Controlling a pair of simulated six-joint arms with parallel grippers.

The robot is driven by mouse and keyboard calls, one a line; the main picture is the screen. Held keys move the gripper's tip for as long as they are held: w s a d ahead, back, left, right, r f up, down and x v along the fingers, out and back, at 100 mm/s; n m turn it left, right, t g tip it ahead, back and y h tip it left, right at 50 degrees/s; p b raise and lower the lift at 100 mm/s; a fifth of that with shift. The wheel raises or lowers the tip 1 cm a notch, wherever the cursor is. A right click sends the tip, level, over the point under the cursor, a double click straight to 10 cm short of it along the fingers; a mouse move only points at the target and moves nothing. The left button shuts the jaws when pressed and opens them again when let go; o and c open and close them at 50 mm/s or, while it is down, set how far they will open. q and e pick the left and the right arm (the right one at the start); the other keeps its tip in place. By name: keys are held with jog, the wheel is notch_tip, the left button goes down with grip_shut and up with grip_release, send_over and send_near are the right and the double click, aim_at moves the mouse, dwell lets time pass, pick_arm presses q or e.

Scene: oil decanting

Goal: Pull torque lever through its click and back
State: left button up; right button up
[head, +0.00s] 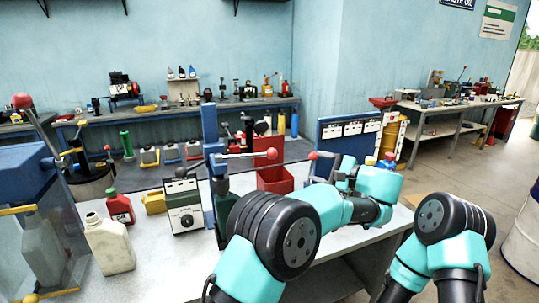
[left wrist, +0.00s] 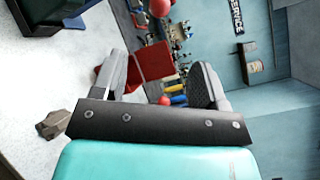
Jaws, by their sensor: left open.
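Two levers with red ball knobs are near my left arm in the head view. One lever (head: 245,155) reaches sideways from the blue column on the bench; the other knob (head: 313,155) is just left of my left gripper (head: 343,168). I cannot tell which is the torque lever. In the left wrist view my left gripper (left wrist: 158,78) is open, with no lever visibly held. A large red knob (left wrist: 160,7) lies beyond the fingers, and a smaller one (left wrist: 165,100) shows between them. My right gripper is not in view.
A red bin (head: 276,179) stands behind my left arm. A grey meter box (head: 184,206), cream jug (head: 109,243) and red bottle (head: 119,207) stand to the left. A blue panel (head: 346,135) rises behind. The bare bench top (head: 165,265) is clear at front left.

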aim_at(273, 153)
pick_arm(q)
jog(key=shift+w+a, duration=0.1)
jog(key=shift+a, duration=0.05)
jog(key=x, duration=1.7)
jog(key=shift+c, duration=0.4)
grip_shut()
jog(key=shift+r+t, duration=0.1)
jog(key=shift+t, duration=0.2)
